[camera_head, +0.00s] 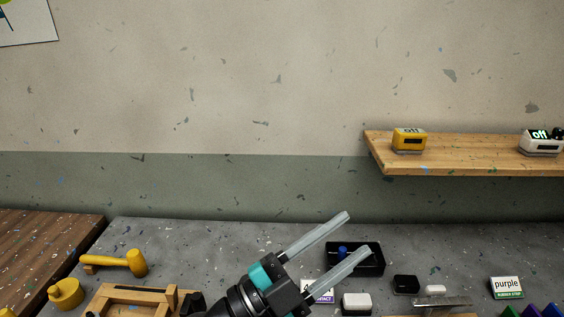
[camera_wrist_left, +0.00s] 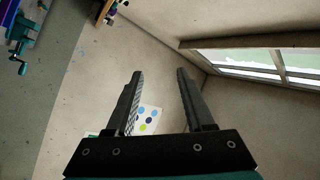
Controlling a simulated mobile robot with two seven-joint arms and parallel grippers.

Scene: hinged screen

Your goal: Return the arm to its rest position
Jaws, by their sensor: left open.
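My left gripper (camera_head: 353,233) reaches into the head view from the bottom, its two long grey fingers apart and pointing up and right over the grey bench. In the left wrist view the gripper (camera_wrist_left: 158,75) is open, with nothing between its fingers. Behind the fingers there I see a pale wall and a white sheet with coloured dots (camera_wrist_left: 149,119). My right gripper is in neither view.
A wooden shelf (camera_head: 465,160) carries a yellow device (camera_head: 409,140) and a white one (camera_head: 541,143). A window (camera_wrist_left: 262,62) shows in the wrist view.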

